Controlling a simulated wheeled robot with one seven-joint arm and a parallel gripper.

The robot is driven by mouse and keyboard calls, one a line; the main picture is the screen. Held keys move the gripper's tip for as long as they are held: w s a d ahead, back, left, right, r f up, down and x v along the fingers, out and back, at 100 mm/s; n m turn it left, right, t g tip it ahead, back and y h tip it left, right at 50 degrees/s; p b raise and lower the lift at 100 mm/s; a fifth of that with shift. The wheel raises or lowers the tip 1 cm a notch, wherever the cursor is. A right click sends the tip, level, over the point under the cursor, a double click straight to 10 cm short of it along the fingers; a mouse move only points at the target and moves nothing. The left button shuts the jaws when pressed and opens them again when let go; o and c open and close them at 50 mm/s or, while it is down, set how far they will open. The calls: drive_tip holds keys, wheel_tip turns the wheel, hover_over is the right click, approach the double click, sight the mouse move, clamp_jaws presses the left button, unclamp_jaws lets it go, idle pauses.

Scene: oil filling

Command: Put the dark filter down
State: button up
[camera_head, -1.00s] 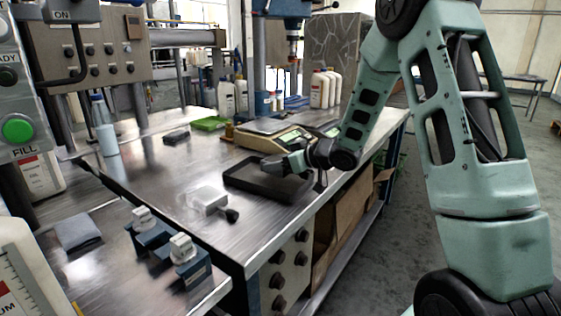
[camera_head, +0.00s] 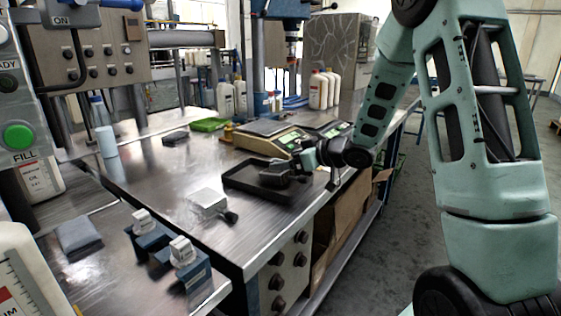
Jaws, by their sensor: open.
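The black tray (camera_head: 237,184) lies on the metal bench near its right edge. A small dark block, which looks like the dark filter (camera_head: 274,173), is inside the tray. My gripper (camera_head: 297,172) is at the tray's right side, close to the dark block. The jaws are open, but the fingers are small and dark, so I cannot tell whether they still touch the block.
A clear-white block (camera_head: 207,203) with a dark knob sits left of the tray. Scales (camera_head: 262,140) stand behind it. Two blue holders with white tops (camera_head: 183,252) and a grey cloth (camera_head: 79,238) are at the front left. Bottles (camera_head: 318,90) stand at the back.

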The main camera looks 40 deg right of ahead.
drive_tip(key=p+v, duration=0.1)
drive_tip(key=v, duration=0.7)
drive_tip(key=a+g+h, duration=0.1)
drive_tip(key=a, duration=0.5)
drive_tip(key=s+a+f+g+h, duration=0.1)
drive_tip(key=a+g, duration=0.1)
drive_tip(key=a, duration=0.5)
drive_tip(key=s+a+f+g, duration=0.1)
drive_tip(key=a, duration=0.5)
drive_tip(key=shift+s+a+f+n+g+h, duration=0.15)
drive_tip(key=shift+s+n+g+h, duration=0.1)
drive_tip(key=shift+n+g+h, duration=0.15)
drive_tip(key=s+a+n+g, duration=0.1)
drive_tip(key=s+a, duration=0.3)
drive_tip(key=s, duration=0.4)
drive_tip(key=s+a+f+n+g, duration=0.1)
drive_tip(key=s+a+g, duration=0.3)
drive_tip(key=s, duration=0.4)
drive_tip(key=s+a+f+g+h, duration=0.1)
drive_tip(key=s+a+g, duration=0.2)
drive_tip(key=s, duration=0.5)
drive_tip(key=shift+s+a+n, duration=0.35)
drive_tip(key=shift+a+n, duration=0.05)
drive_tip(key=shift+a, duration=0.5)
